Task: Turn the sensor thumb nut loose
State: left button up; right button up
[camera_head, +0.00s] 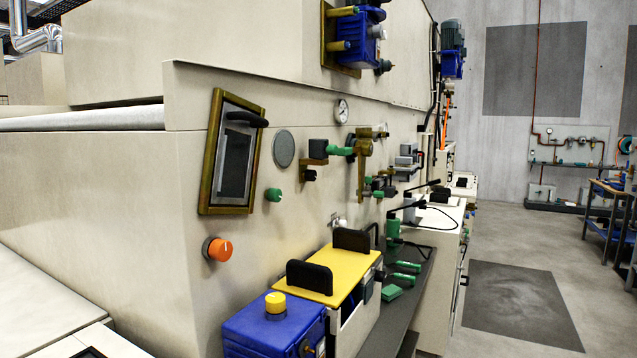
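Neither of my grippers shows in the head view. A sensor-like fitting with a green cylinder (339,150) and a brass-coloured bracket (362,170) sits on the beige machine wall, right of a grey disc. A small dark knob (309,175) sits under a brown block (314,158) just left of it. A green knob (273,194) is on the wall beside a framed window. These parts are small, and I cannot tell which one is the sensor thumb nut.
A blue box (265,328) with a yellow button and a yellow-lidded box (350,265) with black handles stick out below. An orange knob (218,249) is on the wall. A grey shelf (402,300) holds green handles. The floor (500,235) at right is open.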

aim_at(309, 175)
jog(key=k+u, duration=0.25)
jog(key=u, duration=0.25)
jog(key=k+j+u, duration=0.15)
jog(key=k+u, duration=0.15)
jog(key=u, duration=0.15)
jog(key=l+u, duration=0.15)
jog(key=u, duration=1.45)
jog(key=k+l, duration=0.2)
jog(key=l, duration=0.3)
jog(key=k+l, duration=0.15)
jog(key=l, duration=0.35)
jog(key=k+l, duration=0.2)
jog(key=l, duration=0.35)
jog(key=k+l, duration=0.15)
jog(key=l, duration=0.35)
jog(key=k+l, duration=0.2)
jog(key=l, duration=0.3)
jog(key=k+l, duration=0.15)
jog(key=l, duration=0.35)
jog(key=k+l, duration=0.2)
jog(key=l, duration=0.3)
jog(key=k+l, duration=0.15)
jog(key=l, duration=0.4)
jog(key=u, duration=0.05)
